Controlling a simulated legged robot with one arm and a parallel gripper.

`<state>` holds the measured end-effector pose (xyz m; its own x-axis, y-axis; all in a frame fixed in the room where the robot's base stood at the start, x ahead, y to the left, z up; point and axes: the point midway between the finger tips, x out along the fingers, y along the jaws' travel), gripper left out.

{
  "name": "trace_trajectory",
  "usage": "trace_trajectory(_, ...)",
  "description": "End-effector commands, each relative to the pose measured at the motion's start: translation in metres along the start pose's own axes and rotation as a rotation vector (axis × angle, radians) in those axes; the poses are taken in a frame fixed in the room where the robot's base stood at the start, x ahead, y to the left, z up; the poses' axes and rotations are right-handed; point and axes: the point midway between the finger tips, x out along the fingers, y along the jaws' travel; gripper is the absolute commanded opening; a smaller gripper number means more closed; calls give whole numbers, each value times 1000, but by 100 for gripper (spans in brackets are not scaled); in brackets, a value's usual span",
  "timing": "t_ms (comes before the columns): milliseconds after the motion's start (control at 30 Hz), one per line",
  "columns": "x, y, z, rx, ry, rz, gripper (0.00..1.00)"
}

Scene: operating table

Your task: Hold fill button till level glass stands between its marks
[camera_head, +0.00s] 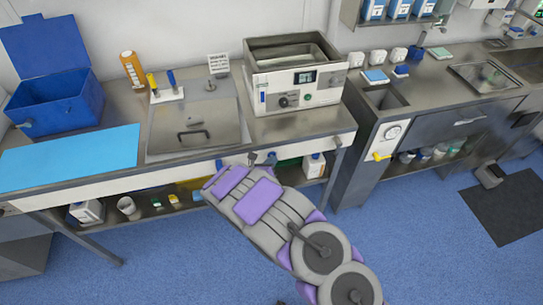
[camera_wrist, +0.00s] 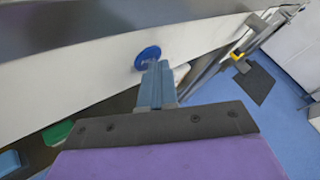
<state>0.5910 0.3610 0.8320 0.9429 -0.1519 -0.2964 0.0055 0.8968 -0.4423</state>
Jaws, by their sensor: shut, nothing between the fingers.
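A round blue button (camera_wrist: 147,58) stands on the pale front panel below the bench edge in the wrist view. I take it for the fill button; no label shows. My gripper (camera_wrist: 160,68) is shut and empty, its blue-grey fingertips overlapping the button's lower right edge. I cannot tell whether they touch it. In the head view my gripper (camera_head: 262,158) is at the bench's front panel. The steel bath (camera_head: 318,86) stands above on the bench, with a display, knob and green button. Its narrow bluish level glass (camera_head: 262,97) is upright at the left; its level and marks are too small to read.
A steel lid with a handle (camera_head: 194,130) lies left of the bath. A blue open box (camera_head: 60,103), a light blue mat (camera_head: 70,157) and an orange bottle (camera_head: 132,70) are further left. Containers fill the shelf below. Blue floor (camera_head: 430,240) is open at the right.

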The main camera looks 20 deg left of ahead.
Motion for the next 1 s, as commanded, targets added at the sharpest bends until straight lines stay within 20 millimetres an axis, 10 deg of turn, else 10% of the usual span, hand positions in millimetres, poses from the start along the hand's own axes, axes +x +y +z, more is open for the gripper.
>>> trace_trajectory(1000,-11,-8,-8,-1,0,0,0)
